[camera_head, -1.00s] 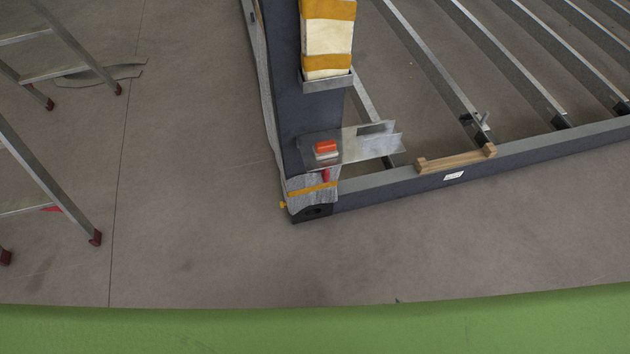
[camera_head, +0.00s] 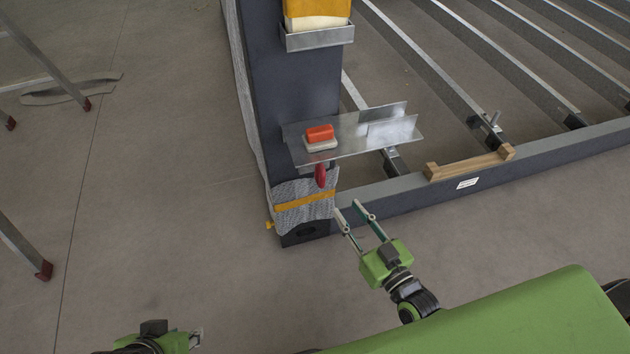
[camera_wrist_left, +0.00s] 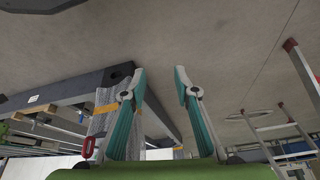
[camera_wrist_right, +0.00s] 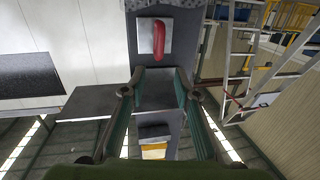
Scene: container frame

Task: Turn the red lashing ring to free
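The red lashing ring (camera_head: 320,175) hangs at the front of the dark post, just below the metal shelf and above the padded wrap. In the right wrist view the red ring (camera_wrist_right: 160,39) lies long side upright against a pale plate, beyond the fingertips. It also shows at the left of the left wrist view (camera_wrist_left: 88,147). My right gripper (camera_head: 348,208) is open and empty, below and right of the ring and apart from it. My left gripper (camera_head: 196,338) is at the bottom left, far from the ring; the left wrist view shows its fingers (camera_wrist_left: 160,80) apart and empty.
The metal shelf (camera_head: 365,140) juts right above the ring, with a red-and-white block (camera_head: 320,137) on it. Grey wrap with a yellow strap (camera_head: 304,201) covers the post's foot. A wooden piece (camera_head: 468,163) sits on the frame's beam. Ladder legs stand left; floor between is clear.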

